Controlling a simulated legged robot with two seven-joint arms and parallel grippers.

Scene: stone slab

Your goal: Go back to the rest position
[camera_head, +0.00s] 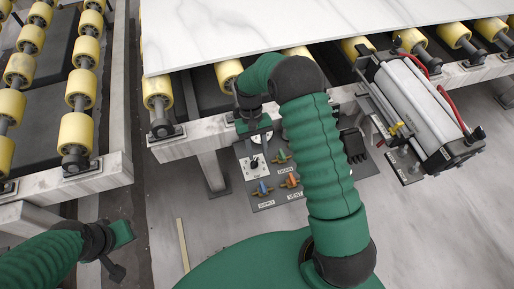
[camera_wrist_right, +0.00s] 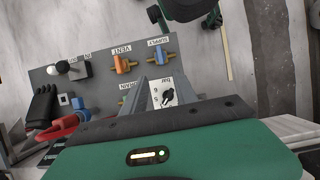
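My right arm reaches forward in the head view and bends down at the front of the slab stand. My right gripper (camera_head: 255,128) is low over the control panel (camera_head: 240,172), mostly hidden by its own wrist. In the right wrist view, grey finger shapes lie close around a white dial plate with a black pointer knob (camera_wrist_right: 169,96). I cannot tell whether they touch it or how far they are parted. My left gripper (camera_head: 116,250) is at the lower left of the head view, away from the panel; its finger opening is unclear.
A white marble slab (camera_head: 230,32) lies on yellow rollers (camera_head: 158,88). The panel carries orange and blue valve handles (camera_wrist_right: 123,64). A pneumatic cylinder (camera_head: 415,100) with red hoses stands to the right. Another roller frame (camera_head: 75,180) is at left. Floor between is mostly clear.

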